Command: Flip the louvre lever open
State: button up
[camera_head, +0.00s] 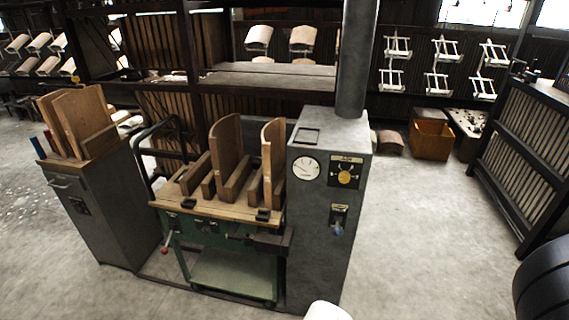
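A tall grey cabinet (308,235) with a round flue pipe (357,60) stands right of centre. Low on its front is a small dark plate with a short lever (338,228) that has a bluish tip and appears to hang down. Above it is a dark panel with a yellow dial (345,175), and a white round gauge (306,168) sits to the left. No readable label shows which control is the louvre lever. No gripper fingers show; a white rounded part at the bottom edge seems to be mine.
A green-framed bench (235,262) with upright curved wooden panels adjoins the cabinet's left side, and a red-tipped handle (165,246) sticks out at its left. Another grey cabinet (100,215) stands farther left. A dark slatted rack (525,150) stands at right. The floor (430,240) between is clear.

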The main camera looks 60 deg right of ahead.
aim_at(338, 231)
jog(key=z, duration=1.05)
